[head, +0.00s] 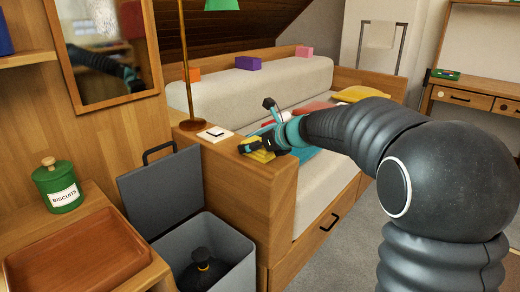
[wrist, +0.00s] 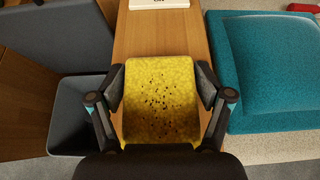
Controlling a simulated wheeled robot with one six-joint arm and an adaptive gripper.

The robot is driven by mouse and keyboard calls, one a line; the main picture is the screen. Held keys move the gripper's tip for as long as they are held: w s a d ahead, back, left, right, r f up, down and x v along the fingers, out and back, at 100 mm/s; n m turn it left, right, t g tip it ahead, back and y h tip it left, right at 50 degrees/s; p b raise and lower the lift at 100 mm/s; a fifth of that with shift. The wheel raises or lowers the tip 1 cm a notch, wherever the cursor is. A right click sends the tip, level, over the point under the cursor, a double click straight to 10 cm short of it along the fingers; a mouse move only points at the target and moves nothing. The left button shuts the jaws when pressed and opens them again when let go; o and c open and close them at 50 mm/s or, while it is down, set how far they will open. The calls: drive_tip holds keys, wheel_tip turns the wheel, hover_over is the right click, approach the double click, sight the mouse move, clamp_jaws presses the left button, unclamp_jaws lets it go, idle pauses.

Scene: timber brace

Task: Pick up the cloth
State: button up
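The cloth (wrist: 160,95) is a yellow, box-like piece with dark specks. It is at the end of the wooden ledge beside the bed, and it also shows in the head view (head: 259,155). My gripper (wrist: 161,85) is over it, with one finger on each side and the cloth filling the width between them. The fingers look close against its sides, but I cannot tell whether they press on it. The cloth's near end is hidden by my gripper's palm. I cannot see whether it rests on the ledge.
A white card (head: 215,133) lies farther along the wooden ledge (wrist: 125,35), near the lamp (head: 187,70). A teal cushion (wrist: 265,65) is right of the ledge. An open grey bin (head: 225,250) with a dark object inside stands to the left. A green biscuit tin (head: 58,187) is near a wooden tray (head: 75,260).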

drive_tip(key=shift+f, duration=0.2)
drive_tip(key=shift+c, duration=0.7)
drive_tip(key=r, duration=0.1)
drive_tip(key=r+p, duration=0.1)
drive_tip(key=r, duration=0.1)
drive_tip(key=d+r, duration=0.1)
drive_tip(key=r, duration=0.1)
drive_tip(key=shift+s, duration=0.25)
drive_tip(key=shift+c, duration=0.8)
drive_tip(key=w+p+v, duration=0.1)
drive_tip(key=v, duration=1.1)
drive_tip(key=shift+d+r, duration=0.15)
drive_tip(key=shift+d, duration=0.25)
